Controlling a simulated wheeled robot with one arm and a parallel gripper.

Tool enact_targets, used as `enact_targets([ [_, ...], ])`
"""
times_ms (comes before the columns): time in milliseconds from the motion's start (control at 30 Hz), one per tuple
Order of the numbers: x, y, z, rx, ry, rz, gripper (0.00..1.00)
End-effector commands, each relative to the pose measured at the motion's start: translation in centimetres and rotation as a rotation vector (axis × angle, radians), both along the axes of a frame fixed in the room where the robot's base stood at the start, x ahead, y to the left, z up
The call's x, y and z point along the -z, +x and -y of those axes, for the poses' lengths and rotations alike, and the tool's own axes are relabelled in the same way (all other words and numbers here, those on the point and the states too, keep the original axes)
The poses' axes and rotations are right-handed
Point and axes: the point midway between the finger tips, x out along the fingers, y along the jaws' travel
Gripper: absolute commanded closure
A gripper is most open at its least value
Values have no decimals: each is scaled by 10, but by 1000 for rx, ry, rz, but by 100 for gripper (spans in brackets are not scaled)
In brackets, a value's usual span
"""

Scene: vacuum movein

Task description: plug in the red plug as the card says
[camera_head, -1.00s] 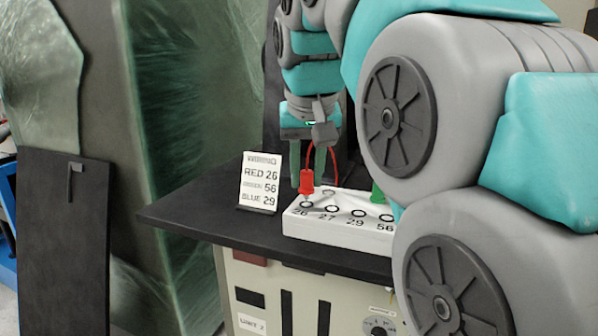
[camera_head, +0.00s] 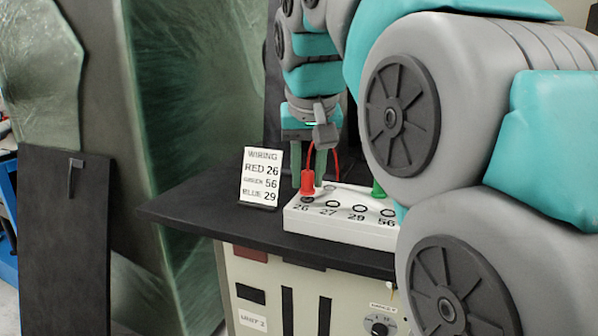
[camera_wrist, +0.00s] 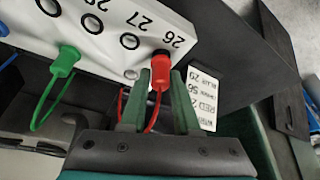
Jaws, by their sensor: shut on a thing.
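The red plug (camera_head: 308,182) is upright over the socket marked 26, at the left end of the white socket block (camera_head: 340,232). My gripper (camera_head: 308,170) is shut on it from above, and its red cable loops up behind the fingers. In the wrist view the red plug (camera_wrist: 160,70) sits between the two green fingers (camera_wrist: 160,90), its tip at the dark ring beside the 26. I cannot tell how deep the tip is. The card (camera_head: 261,178) reads RED 26, green 56, BLUE 29.
A green plug (camera_head: 378,188) stands at the back right of the block, partly hidden by my arm. The sockets 27, 29 and 56 along the front look empty. The black tabletop (camera_head: 195,205) is clear left of the card.

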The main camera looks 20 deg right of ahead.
Motion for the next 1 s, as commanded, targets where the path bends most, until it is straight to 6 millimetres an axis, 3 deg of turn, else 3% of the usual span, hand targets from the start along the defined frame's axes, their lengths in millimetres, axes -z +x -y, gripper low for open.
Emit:
enact_targets([
  [900, 12, 0, 0, 0, 0, 3, 100],
  [933, 12, 0, 0, 0, 0, 3, 69],
  [1000, 11, 0, 0, 0, 0, 3, 61],
])
